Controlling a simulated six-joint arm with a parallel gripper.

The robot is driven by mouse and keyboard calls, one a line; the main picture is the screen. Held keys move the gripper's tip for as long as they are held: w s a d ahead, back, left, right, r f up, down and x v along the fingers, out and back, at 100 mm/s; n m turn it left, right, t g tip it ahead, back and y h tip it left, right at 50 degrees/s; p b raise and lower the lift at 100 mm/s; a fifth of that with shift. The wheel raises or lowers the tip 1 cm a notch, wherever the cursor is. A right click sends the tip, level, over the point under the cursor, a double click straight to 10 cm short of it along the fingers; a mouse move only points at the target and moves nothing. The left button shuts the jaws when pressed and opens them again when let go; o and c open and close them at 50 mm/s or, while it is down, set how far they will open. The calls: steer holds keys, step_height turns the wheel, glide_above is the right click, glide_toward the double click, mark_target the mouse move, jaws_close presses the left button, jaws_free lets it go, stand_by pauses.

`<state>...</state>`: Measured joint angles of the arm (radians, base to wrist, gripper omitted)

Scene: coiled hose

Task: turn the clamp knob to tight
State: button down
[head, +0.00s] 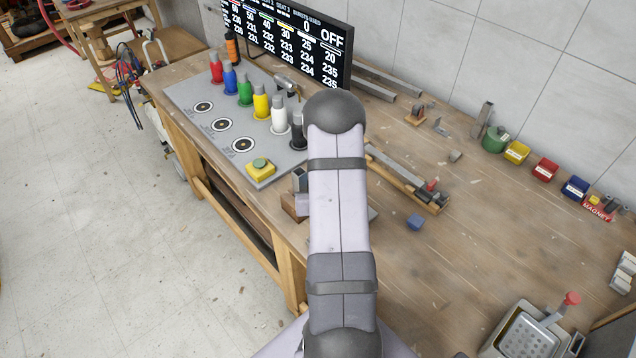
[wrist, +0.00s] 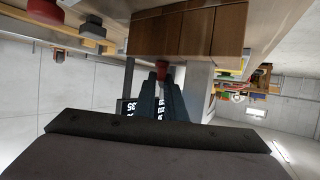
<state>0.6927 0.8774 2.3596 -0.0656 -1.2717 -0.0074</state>
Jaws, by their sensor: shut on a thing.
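In the wrist view my gripper (wrist: 161,78) shows as two dark fingers closed on a small red knob (wrist: 162,67), which I take to be the clamp knob. The knob sits against the face of a brown wooden block (wrist: 190,30). The fingers hide much of the knob, and no marking for tight or loose shows. In the head view my arm hides the gripper and this knob. A wooden block with a grey part (head: 296,203) shows just left of my arm.
A grey board (head: 190,97) with coloured bottles and a yellow button box (head: 261,168) lies left of my arm. A display (head: 290,40) stands behind. The bench middle right is mostly clear.

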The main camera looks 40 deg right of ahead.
steer(key=shift+h, duration=0.3)
steer(key=c, duration=2.1)
jaws_free()
steer(key=shift+d+n+y+p, duration=0.15)
steer(key=shift+n+y+p, duration=0.2)
steer(key=shift+y, duration=0.25)
